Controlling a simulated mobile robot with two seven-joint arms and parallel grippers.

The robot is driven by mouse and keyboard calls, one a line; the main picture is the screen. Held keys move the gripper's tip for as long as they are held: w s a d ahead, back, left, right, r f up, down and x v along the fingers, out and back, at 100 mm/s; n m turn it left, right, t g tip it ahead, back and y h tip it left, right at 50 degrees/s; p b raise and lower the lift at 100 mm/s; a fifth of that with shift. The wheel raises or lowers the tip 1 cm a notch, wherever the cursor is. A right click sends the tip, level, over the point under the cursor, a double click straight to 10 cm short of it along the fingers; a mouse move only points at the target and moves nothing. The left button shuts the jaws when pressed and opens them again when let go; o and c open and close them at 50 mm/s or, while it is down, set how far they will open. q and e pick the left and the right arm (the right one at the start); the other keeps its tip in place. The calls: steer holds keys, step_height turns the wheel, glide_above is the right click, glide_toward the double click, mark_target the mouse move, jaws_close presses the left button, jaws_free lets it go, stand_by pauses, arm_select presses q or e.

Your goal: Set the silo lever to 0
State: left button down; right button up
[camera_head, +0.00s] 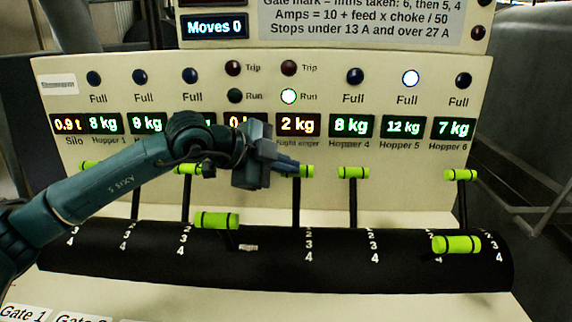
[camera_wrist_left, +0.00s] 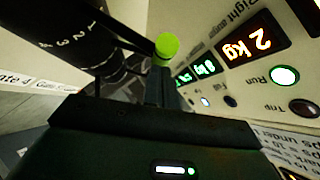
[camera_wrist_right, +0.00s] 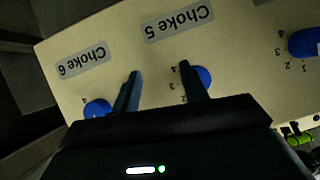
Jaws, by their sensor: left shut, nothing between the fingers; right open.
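The silo display (camera_head: 69,125) reads 0.9 t at the far left of the panel in the head view. The leftmost green lever handle (camera_head: 88,166) stands below it, partly behind my left arm, its shaft largely hidden. My left gripper (camera_head: 290,167) is shut and empty at the panel's middle, far right of that handle. Its tips are at the green handle of the right auger lever (camera_head: 304,171), which also shows in the left wrist view (camera_wrist_left: 167,46); contact is unclear. My right gripper (camera_wrist_right: 162,74) is open and empty over the choke knobs in the right wrist view.
Several other green-handled levers rise from the black numbered drum (camera_head: 300,270). One handle (camera_head: 216,220) and another (camera_head: 457,244) sit low; the others stand higher. The display board reads Moves 0 (camera_head: 215,27). Blue choke knobs (camera_wrist_right: 97,108) lie near my right fingers.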

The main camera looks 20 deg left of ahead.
arm_select(q)
steer(key=w+p, duration=0.1)
steer(key=w+a+f+n+g+p, duration=0.1)
steer(key=w+p, duration=0.1)
steer(key=w+g+p, duration=0.1)
steer(key=w, duration=0.1)
steer(key=shift+a+f, duration=0.25)
steer(key=shift+f, duration=0.15)
arm_select(e)
steer(key=shift+s+d+r+n+g, duration=0.15)
steer(key=shift+r+n, duration=0.1)
steer(key=shift+r, duration=0.35)
steer(key=shift+s+d+r+n+g, duration=0.15)
steer(key=shift+r+n, duration=0.1)
steer(key=shift+r, duration=0.35)
arm_select(q)
steer(key=shift+n, duration=0.3)
steer(key=shift+p, duration=0.3)
arm_select(e)
steer(key=shift+r, duration=0.1)
